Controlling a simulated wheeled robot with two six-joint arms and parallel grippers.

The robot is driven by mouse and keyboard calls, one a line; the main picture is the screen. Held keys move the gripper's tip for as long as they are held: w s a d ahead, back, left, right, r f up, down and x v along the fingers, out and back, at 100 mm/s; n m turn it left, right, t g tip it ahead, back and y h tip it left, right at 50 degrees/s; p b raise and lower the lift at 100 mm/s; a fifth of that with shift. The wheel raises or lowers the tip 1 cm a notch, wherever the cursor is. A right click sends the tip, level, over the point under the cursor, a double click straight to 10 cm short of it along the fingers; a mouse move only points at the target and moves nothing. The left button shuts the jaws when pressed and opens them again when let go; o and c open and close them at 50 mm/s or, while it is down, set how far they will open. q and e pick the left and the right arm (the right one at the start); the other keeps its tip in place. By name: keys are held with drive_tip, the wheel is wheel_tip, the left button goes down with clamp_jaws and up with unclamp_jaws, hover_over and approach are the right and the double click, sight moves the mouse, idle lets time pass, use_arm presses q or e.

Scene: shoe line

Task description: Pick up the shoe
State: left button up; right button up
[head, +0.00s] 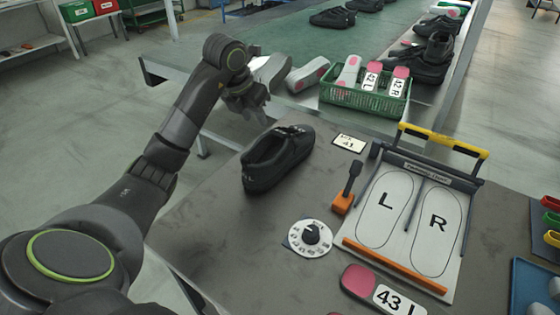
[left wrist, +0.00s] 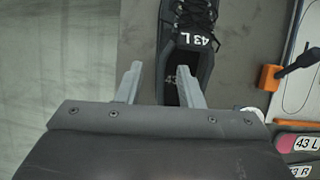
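A black shoe (head: 278,160) stands upright on the dark table, its toe toward the back. In the left wrist view the shoe (left wrist: 207,60) shows its laces and a white "43 L" mark on the tongue. My left gripper (head: 258,106) is in the air up and left of the shoe in the head view. In the left wrist view its two fingers (left wrist: 158,80) are apart with nothing held between them. The right finger overlaps the shoe's heel opening in that picture, and the left one is over the table. My right gripper is not in view.
A fixture board (head: 415,215) marked L and R with a yellow handle stands at right. A dial (head: 312,236), an orange-based lever (head: 345,200) and a "43 L" last (head: 380,292) lie nearby. A green basket (head: 365,101) of lasts is behind.

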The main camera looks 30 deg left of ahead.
sight(262, 137)
use_arm(q)
drive_tip(key=x, duration=0.5)
drive_tip(key=shift+s+p+x, duration=0.15)
drive_tip(key=shift+x, duration=1.2)
drive_tip(key=shift+s+p+x, duration=0.15)
drive_tip(key=shift+x, duration=1.15)
drive_tip(key=shift+d+f, duration=0.1)
drive_tip(key=shift+f, duration=0.05)
drive_tip(key=shift+c, duration=0.4)
clamp_jaws()
